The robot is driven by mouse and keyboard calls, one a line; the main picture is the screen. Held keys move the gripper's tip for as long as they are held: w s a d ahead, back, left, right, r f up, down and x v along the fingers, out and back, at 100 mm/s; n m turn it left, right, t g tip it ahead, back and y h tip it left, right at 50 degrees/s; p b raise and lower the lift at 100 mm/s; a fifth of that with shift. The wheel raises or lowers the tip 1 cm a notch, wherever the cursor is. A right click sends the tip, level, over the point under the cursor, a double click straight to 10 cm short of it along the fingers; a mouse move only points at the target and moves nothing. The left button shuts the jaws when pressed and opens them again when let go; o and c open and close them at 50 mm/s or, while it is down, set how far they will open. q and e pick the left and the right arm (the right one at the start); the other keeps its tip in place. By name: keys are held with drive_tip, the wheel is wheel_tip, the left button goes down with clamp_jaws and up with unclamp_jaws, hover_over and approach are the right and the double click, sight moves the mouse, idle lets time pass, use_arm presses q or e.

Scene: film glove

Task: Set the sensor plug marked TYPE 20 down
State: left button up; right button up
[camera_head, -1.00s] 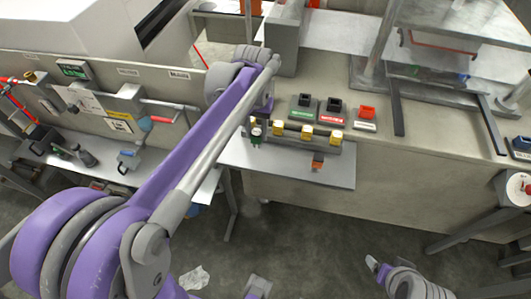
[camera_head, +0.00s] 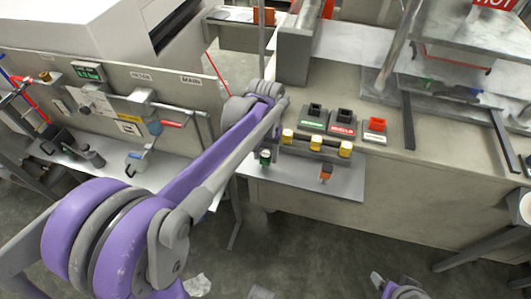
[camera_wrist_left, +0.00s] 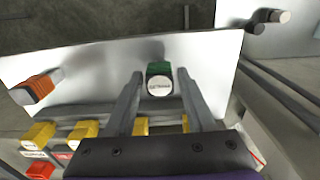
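A green plug with a round white labelled face (camera_wrist_left: 160,85) is between the fingertips of my left gripper (camera_wrist_left: 160,82) in the left wrist view; narrow gaps show on both sides. Its lettering is too small to read surely. In the head view the green plug (camera_head: 265,157) is at the left end of the grey shelf (camera_head: 345,188), below my left wrist; the left fingers are mostly hidden. An orange plug (camera_head: 325,173) lies on the shelf, also seen in the left wrist view (camera_wrist_left: 38,86). My right gripper (camera_head: 378,281) is low at the bottom edge, its opening unclear.
A rack with several yellow-ended plugs (camera_head: 316,143) runs behind the shelf. Behind it are a green-labelled block (camera_head: 312,122), a red-labelled block (camera_head: 343,126) and a block with a red socket (camera_head: 376,128). The shelf between the green and orange plugs is clear.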

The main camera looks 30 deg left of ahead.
sight(265, 153)
use_arm(q)
drive_tip(key=shift+o, duration=0.6)
drive_tip(key=shift+r, duration=0.3)
wheel_tip(265, 153, up, 11)
drive_tip(key=p, duration=0.1)
drive_tip(key=s+d+f+m+t, duration=0.1)
drive_tip(key=s+d+f+t, duration=0.1)
drive_tip(key=s+f, duration=0.4)
drive_tip(key=s+d+f+m+t, duration=0.1)
drive_tip(key=s+d+f+t, duration=0.2)
drive_tip(key=s+f, duration=0.3)
drive_tip(key=s+d, duration=0.1)
drive_tip(key=s, duration=0.3)
drive_tip(key=shift+s+d+f+m, duration=0.25)
drive_tip(key=shift+s+d+m, duration=0.05)
drive_tip(key=shift+d, duration=0.1)
use_arm(e)
drive_tip(key=shift+w+r, duration=0.15)
drive_tip(key=shift+r, duration=0.6)
drive_tip(key=shift+c, duration=0.3)
